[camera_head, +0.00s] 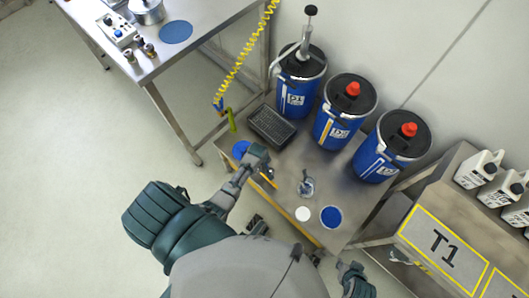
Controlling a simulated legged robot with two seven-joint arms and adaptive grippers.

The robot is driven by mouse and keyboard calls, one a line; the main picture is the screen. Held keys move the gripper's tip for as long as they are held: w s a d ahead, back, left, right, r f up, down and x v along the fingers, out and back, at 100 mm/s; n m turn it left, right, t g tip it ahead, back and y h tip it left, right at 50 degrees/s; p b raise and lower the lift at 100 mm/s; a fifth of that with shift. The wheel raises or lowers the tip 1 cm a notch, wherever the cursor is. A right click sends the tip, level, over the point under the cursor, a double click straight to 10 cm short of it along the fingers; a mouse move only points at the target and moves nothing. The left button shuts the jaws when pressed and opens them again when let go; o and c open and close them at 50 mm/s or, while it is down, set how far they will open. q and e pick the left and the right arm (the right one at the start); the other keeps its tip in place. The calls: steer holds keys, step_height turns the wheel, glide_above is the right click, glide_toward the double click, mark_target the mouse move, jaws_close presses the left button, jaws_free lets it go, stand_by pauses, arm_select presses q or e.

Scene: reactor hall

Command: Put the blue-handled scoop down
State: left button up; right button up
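My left gripper (260,158) is over the left part of the low steel table (325,180), next to a blue disc (240,148) and the black grated tray. Its fingers are too small and dark to tell whether they are open or shut, or whether they hold anything. A small grey-blue object (307,186) with an upright stem stands on the table, apart from the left gripper. I cannot tell whether it is the blue-handled scoop, and no clear blue handle shows. My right gripper (354,281) is low at the picture's bottom, off the table; its finger state is unclear.
A black grated tray (271,124) lies on the table before three blue drums (297,95), the left one with a pump. A white disc (302,214) and a blue disc (331,216) lie near the front edge. The T1 stand (442,247) is at the right.

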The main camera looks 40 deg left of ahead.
arm_select(q)
steer(key=shift+r, duration=0.1)
arm_select(e)
steer(key=shift+s, duration=0.1)
arm_select(q)
steer(key=shift+r, duration=0.3)
steer(key=p+v, duration=0.2)
steer(key=v, duration=0.1)
steer(key=shift+r, duration=0.2)
steer(key=p+v, duration=0.3)
steer(key=v, duration=0.5)
steer(key=s+d+f+m, duration=0.1)
steer(key=s+d+m, duration=0.1)
steer(key=s+m, duration=0.2)
steer(key=s+d+f+m, duration=0.2)
steer(key=s+m, duration=0.3)
steer(key=s, duration=0.4)
steer(key=s+d+f+m, duration=0.1)
steer(key=s+d+m, duration=0.2)
steer(key=s, duration=0.4)
steer(key=shift+s+d+f+m+g, duration=0.2)
steer(key=shift+m+g, duration=0.2)
steer(key=shift+m, duration=0.5)
arm_select(e)
step_height(320, 180, down, 12)
steer(key=s+g, duration=0.1)
steer(key=shift+s+d+f+g, duration=0.15)
steer(key=shift+s+f+g, duration=0.05)
steer(key=shift+s+g, duration=0.2)
steer(key=shift+r, duration=0.1)
